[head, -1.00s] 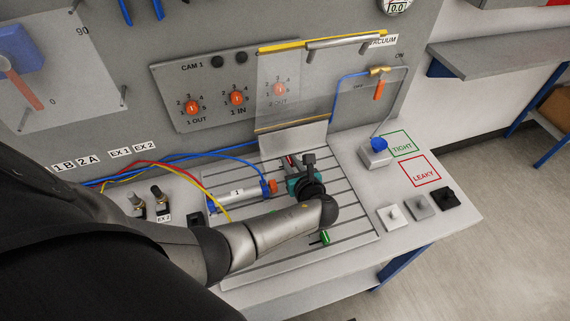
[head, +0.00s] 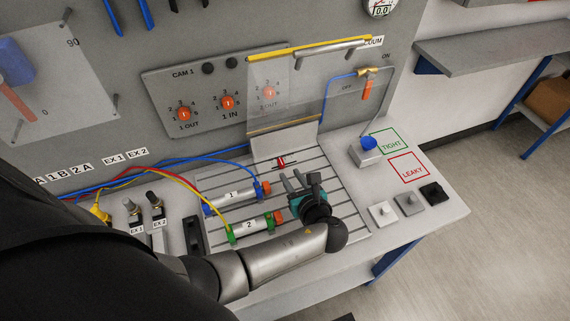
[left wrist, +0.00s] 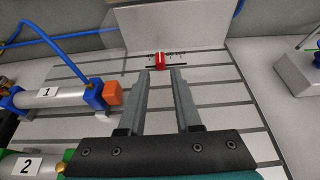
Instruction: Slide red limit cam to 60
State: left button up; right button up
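The red limit cam (head: 281,163) sits on a short dark rail with a printed scale at the back of the slotted plate. The scale numbers are too small to read. My left gripper (head: 292,180) is open and empty, on the near side of the cam. In the left wrist view its two fingers (left wrist: 161,72) point toward the cam, which appears just beyond the tips and between them. I see no contact. My right gripper is out of view.
Cylinder 1 (head: 233,197) and cylinder 2 (head: 249,228) lie left of the gripper, with hoses attached. A clear guard (head: 282,92) with a yellow edge rises behind the plate. A blue-topped switch box (head: 367,152) stands to the right. The slotted plate (head: 338,200) is bare right of the gripper.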

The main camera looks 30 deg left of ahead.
pick_arm(q)
jog(key=v, duration=0.8)
jog(key=shift+p, duration=0.35)
jog(key=shift+f, duration=0.1)
